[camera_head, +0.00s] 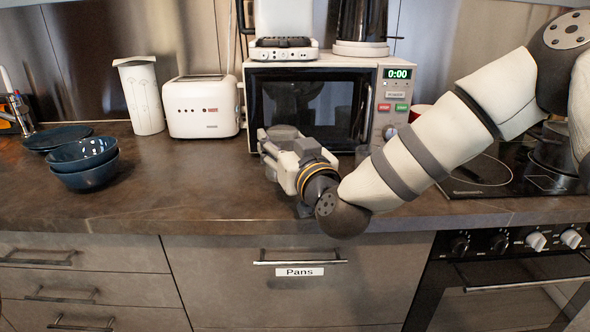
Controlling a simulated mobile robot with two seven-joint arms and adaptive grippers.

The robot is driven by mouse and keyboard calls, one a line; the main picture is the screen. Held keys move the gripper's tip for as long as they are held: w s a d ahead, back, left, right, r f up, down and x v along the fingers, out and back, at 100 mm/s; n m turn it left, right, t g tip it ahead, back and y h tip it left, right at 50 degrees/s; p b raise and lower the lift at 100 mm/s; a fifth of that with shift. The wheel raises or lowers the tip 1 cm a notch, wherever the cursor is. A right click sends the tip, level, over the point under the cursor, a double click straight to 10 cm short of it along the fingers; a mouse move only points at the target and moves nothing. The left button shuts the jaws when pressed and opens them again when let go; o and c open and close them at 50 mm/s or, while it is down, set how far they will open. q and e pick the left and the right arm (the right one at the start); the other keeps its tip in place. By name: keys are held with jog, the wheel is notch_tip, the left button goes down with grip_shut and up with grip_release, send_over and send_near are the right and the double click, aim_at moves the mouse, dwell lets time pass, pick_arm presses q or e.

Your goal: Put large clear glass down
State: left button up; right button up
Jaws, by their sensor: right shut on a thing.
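My right gripper (270,142) is over the counter in front of the microwave, its arm reaching in from the right. It is shut on the large clear glass (283,131). Only a faint greyish, rounded part of the glass shows at the fingers, against the dark microwave door. The gripper and wrist hide most of it, and I cannot tell whether its base touches the counter. My left gripper is not in view.
The brown counter (190,190) is clear left of my gripper. Blue bowls (85,178) and plates (57,137) stand at the left. A white tall container (143,100), a toaster (201,107) and the microwave (383,72) line the back. A cooktop (480,178) is at the right.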

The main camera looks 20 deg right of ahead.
jog(key=shift+w+d+f, duration=0.3)
jog(key=shift+d+f, duration=0.1)
jog(key=shift+f, duration=0.35)
jog(key=f, duration=0.1)
jog(key=d+f, duration=0.1)
jog(key=f, duration=0.1)
jog(key=w+f+b, duration=0.1)
jog(key=shift+d+f, duration=0.15)
jog(key=shift+d, duration=0.15)
jog(key=shift+f, duration=0.4)
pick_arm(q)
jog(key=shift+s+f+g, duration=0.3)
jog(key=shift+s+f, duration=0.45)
pick_arm(e)
jog(key=shift+r, duration=0.2)
jog(key=shift+f, duration=0.15)
jog(key=o, duration=1.3)
jog(key=shift+f, duration=0.1)
